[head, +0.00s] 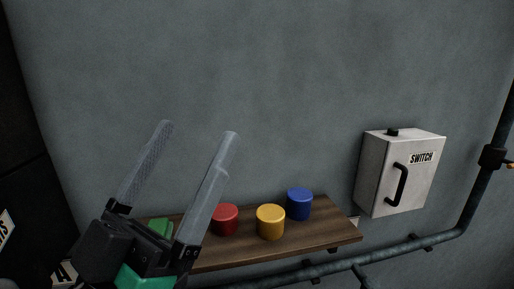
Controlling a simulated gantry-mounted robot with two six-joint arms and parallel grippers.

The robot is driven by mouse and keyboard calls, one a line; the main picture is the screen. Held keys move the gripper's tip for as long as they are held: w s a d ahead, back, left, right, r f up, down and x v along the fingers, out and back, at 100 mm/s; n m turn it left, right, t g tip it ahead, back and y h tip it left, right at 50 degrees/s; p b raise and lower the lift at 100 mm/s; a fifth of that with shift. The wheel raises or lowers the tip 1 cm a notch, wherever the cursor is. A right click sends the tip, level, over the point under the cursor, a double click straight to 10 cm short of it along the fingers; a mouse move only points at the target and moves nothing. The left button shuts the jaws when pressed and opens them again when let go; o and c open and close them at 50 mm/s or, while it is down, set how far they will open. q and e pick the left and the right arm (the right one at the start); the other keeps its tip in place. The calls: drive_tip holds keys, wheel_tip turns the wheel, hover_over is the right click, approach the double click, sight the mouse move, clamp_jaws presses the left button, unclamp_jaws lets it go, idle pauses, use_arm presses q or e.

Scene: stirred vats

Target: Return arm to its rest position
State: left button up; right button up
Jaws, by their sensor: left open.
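My left gripper (196,130) comes in at the lower left of the head view, with its two long grey fingers pointing up and spread apart. It is open, with nothing between the fingers. It is in front of the left part of a wooden shelf (328,232) and hides part of it. My right gripper does not show in this view.
On the shelf stand a red cylinder (225,219), a yellow cylinder (270,222), a blue cylinder (299,204) and a partly hidden green one (159,226). A switch box (379,178) hangs on the wall at right. A pipe (410,245) runs below the shelf.

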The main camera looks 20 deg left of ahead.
use_arm(q)
drive_tip(key=w+a+f+n+g+y, duration=0.2)
drive_tip(key=w+a+f+y, duration=0.1)
drive_tip(key=y, duration=0.1)
drive_tip(key=s+d+r+t+h, duration=0.1)
drive_tip(key=s+r+t, duration=0.1)
drive_tip(key=s+r, duration=0.3)
drive_tip(key=shift+s+d+m+t, duration=0.25)
drive_tip(key=shift+s+m+t, duration=0.15)
drive_tip(key=shift+s, duration=0.35)
